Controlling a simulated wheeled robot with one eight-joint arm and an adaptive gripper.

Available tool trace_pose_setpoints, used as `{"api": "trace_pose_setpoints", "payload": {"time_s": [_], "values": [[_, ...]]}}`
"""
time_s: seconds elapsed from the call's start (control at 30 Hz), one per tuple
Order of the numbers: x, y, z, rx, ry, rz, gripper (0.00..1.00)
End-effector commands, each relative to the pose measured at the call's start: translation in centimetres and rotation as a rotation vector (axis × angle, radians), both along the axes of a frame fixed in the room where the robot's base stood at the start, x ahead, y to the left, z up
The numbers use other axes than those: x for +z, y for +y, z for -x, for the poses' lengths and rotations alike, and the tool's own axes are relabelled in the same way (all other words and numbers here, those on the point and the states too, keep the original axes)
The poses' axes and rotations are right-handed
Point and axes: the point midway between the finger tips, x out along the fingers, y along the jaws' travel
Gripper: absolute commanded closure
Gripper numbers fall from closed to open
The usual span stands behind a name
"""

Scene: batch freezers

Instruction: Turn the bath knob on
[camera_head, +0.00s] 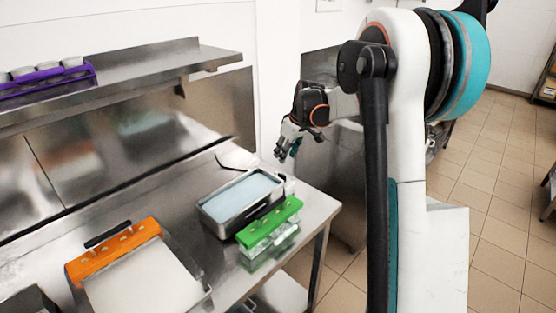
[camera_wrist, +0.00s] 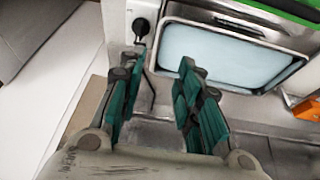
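The bath is a steel basin (camera_head: 216,226) filled with light blue liquid, set on the steel counter. It also shows in the wrist view (camera_wrist: 220,55). A round black knob (camera_wrist: 141,27) is on a pale panel beside the basin in the wrist view; I cannot make it out in the head view. My gripper (camera_head: 286,152) is above and beyond the basin's far right corner. In the wrist view my gripper (camera_wrist: 160,62) is open with nothing between its teal fingers. The left fingertip appears close below the knob; whether they touch is unclear.
A green rack (camera_head: 270,222) stands in front of the basin, at the counter's right edge. An orange rack (camera_head: 112,251) and a white tray lie to the left. A purple rack (camera_head: 42,78) is on the upper steel shelf (camera_head: 150,65). A dark cable lies behind the basin.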

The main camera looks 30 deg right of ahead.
Motion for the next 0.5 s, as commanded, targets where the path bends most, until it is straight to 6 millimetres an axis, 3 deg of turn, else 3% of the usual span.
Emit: {"api": "trace_pose_setpoints", "payload": {"time_s": [0.03,0.2,0.5], "values": [[0.1,-1.2,-0.8,0.006,0.001,-0.01,0.68],[-1.2,-3.5,-2.2,0.032,-0.001,-0.03,0.68],[-3.4,-3.9,-3.1,0.043,-0.002,-0.037,0.68]]}}
